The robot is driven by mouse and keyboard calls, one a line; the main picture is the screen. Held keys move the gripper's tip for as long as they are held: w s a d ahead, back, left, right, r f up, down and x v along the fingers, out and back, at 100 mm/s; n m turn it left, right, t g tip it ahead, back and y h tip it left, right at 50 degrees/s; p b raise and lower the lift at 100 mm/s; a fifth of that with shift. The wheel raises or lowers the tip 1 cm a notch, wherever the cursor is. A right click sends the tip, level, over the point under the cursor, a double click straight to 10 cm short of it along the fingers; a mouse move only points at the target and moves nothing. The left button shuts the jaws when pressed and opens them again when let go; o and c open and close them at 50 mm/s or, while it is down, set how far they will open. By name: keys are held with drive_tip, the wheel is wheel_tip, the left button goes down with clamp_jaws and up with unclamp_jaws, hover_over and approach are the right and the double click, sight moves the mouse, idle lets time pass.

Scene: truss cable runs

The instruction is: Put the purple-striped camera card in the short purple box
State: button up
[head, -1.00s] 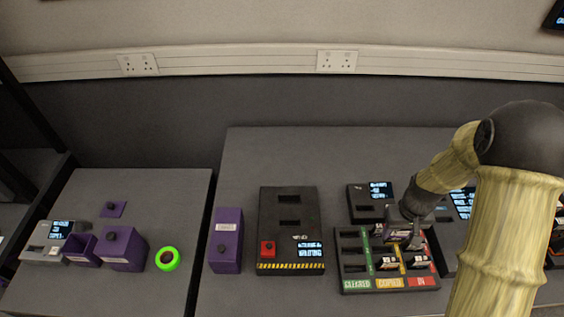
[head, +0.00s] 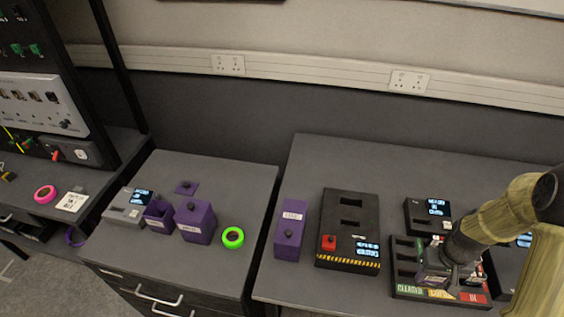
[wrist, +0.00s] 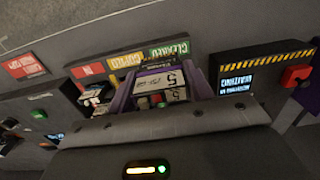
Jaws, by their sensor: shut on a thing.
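My gripper (head: 438,274) is over the left part of the black sorting tray (head: 399,268). In the wrist view it is shut on a purple-edged card (wrist: 160,85) with a white label marked 5. In the head view the card is too small and covered to make out.
A tall purple box (head: 291,230) and a black device (head: 348,229) with a red button stand left of the tray. A green tape ring (head: 232,238) lies on the left bench. A gap separates the two benches. A grey device (head: 128,206) sits left of the open box.

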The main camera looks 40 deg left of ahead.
drive_tip(key=shift+s, duration=0.2)
drive_tip(key=w+d+f+m, duration=0.1)
drive_tip(key=d+f+m, duration=0.1)
drive_tip(key=d, duration=0.5)
drive_tip(key=w+d+f+m, duration=0.1)
drive_tip(key=d+f+m, duration=0.2)
drive_tip(key=d, duration=0.3)
drive_tip(key=shift+w+d+m, duration=0.15)
drive_tip(key=shift+d+m, duration=0.25)
drive_tip(key=shift+m, duration=0.5)
